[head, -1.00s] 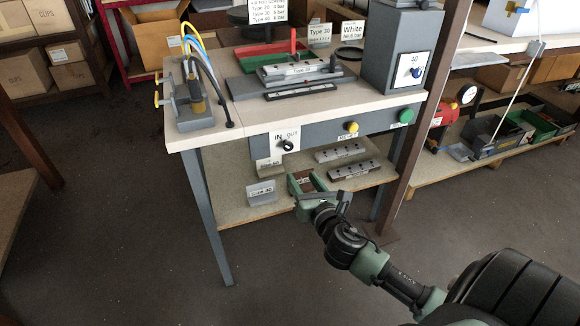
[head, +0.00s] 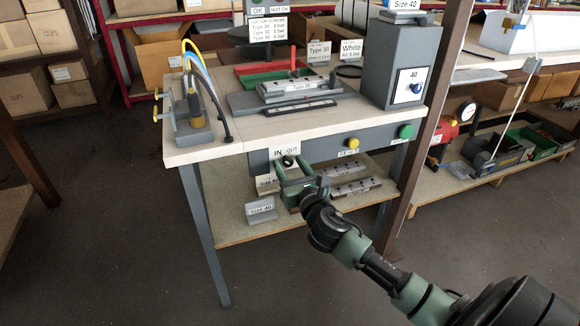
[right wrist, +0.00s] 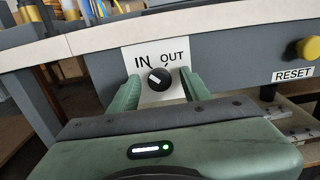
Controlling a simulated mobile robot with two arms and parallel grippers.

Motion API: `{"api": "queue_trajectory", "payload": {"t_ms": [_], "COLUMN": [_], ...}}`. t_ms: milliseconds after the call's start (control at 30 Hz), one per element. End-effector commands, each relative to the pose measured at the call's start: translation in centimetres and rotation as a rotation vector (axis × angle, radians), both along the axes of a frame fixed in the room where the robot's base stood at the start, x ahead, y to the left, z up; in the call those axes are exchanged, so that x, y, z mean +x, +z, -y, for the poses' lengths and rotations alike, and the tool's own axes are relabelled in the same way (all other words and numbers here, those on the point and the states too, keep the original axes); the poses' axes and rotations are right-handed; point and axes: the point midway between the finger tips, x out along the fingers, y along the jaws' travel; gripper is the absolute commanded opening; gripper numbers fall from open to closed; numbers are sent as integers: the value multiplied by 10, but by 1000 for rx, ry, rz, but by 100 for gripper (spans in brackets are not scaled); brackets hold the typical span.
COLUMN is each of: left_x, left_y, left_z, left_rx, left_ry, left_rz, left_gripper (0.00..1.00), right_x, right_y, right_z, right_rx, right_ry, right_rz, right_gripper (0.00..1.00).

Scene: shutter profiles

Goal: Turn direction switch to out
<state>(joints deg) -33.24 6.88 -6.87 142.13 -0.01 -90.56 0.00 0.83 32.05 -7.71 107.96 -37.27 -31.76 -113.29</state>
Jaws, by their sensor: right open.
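The direction switch (head: 288,161) is a black rotary knob on a white plate marked IN and OUT, on the front panel of the workbench. It also shows in the right wrist view (right wrist: 159,79). Its pale mark appears to lean to the upper left, towards IN. My right gripper (head: 291,170) is in front of the panel. In the right wrist view its two green fingers (right wrist: 161,84) are open, one on each side of the knob, with gaps between them and it. I cannot tell how far the fingertips are from the plate. My left gripper is out of view.
A yellow RESET button (right wrist: 309,48) and a green button (head: 405,131) sit to the right on the panel. The bench top (head: 255,131) overhangs above. Below, a shelf (head: 235,228) holds metal profiles and a Size 40 block (head: 261,209).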

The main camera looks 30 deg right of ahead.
Motion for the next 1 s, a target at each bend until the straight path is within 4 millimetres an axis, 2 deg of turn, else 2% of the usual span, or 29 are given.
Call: {"api": "queue_trajectory", "payload": {"t_ms": [100,133,300,567,767,1000], "left_x": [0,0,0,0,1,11], "left_y": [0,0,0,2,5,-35], "left_z": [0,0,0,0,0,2], "left_rx": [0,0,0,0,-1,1], "left_ry": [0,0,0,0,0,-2], "left_rz": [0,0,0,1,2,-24], "left_gripper": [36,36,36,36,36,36], "right_x": [0,0,0,0,0,0], "right_y": [0,0,0,0,1,2], "right_z": [0,0,0,0,-1,-1], "right_rx": [0,0,1,15,88,265], "right_ry": [0,0,0,0,0,-1], "right_rz": [0,0,0,4,21,63], "right_gripper": [48,45,0,0,0,0]}}
